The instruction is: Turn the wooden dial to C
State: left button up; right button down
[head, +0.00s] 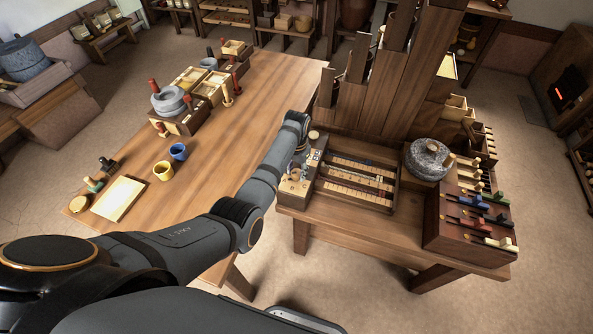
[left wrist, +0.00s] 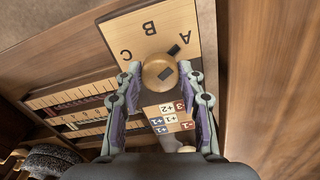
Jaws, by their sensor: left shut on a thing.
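The wooden dial (left wrist: 157,71) is a round, light brown knob with dark marks, seen in the left wrist view. It is on a pale wooden plate (left wrist: 168,18) with the letters A, B and C around it. Its dark pointer mark (left wrist: 174,49) lies towards the A. My left gripper (left wrist: 160,78) has one finger on each side of the dial and is shut on it. In the head view my left gripper (head: 298,165) is over the left end of the bench, and I cannot make out the dial there. My right gripper is not in view.
Small numbered tiles (left wrist: 170,116) lie close to the dial. Slotted rows (head: 355,182) run beside it on the bench. A grey stone quern (head: 428,159) and a box with coloured levers (head: 470,222) stand to the right. A long table (head: 225,160) with cups stands left.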

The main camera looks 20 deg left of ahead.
pick_arm(q)
jog(key=shift+c, duration=0.7)
